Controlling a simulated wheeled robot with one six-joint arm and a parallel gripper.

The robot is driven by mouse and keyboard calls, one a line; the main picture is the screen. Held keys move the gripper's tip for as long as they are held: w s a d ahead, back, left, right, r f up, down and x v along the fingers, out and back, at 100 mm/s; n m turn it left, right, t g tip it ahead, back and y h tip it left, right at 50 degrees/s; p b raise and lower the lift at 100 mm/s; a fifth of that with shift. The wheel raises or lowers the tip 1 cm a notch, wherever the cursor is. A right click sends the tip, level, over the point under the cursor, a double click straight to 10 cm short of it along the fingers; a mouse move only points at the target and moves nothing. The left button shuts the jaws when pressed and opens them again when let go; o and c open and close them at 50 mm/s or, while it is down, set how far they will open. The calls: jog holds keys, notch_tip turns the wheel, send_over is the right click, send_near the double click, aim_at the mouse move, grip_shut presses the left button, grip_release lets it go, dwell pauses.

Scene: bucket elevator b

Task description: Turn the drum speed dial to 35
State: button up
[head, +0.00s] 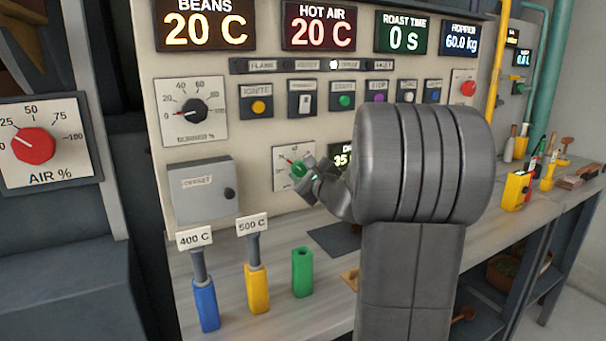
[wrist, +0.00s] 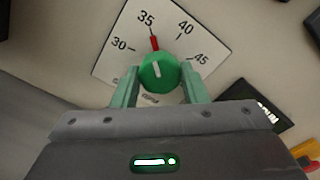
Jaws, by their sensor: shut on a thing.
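The drum speed dial is a green round knob (wrist: 160,73) on a white scale plate (wrist: 112,70) marked 30, 35, 40 and 45 in the wrist view. Its red pointer (wrist: 155,43) points at or very close to the 35 mark. My gripper (wrist: 160,82) is shut on the knob, with one green finger on each side. In the head view the dial plate (head: 283,156) is on the panel, and my gripper (head: 304,172) covers part of the knob. A dark display (head: 341,158) beside it, partly hidden by my arm, shows 35.
A burner dial (head: 193,112) and a grey offset box (head: 203,192) are left of the drum dial. A row of buttons (head: 344,101) runs above it. Blue (head: 206,305), yellow (head: 257,290) and green (head: 302,272) holders stand on the bench below.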

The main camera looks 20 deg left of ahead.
jog(key=o, duration=0.9)
jog(key=shift+o, duration=0.2)
jog(key=shift+s+d, duration=0.1)
jog(key=v, duration=1.3)
jog(key=shift+s+d, duration=0.2)
jog(key=shift+w, duration=0.1)
jog(key=x, duration=1.3)
jog(key=shift+w+a, duration=0.2)
jog(key=shift+a, duration=0.15)
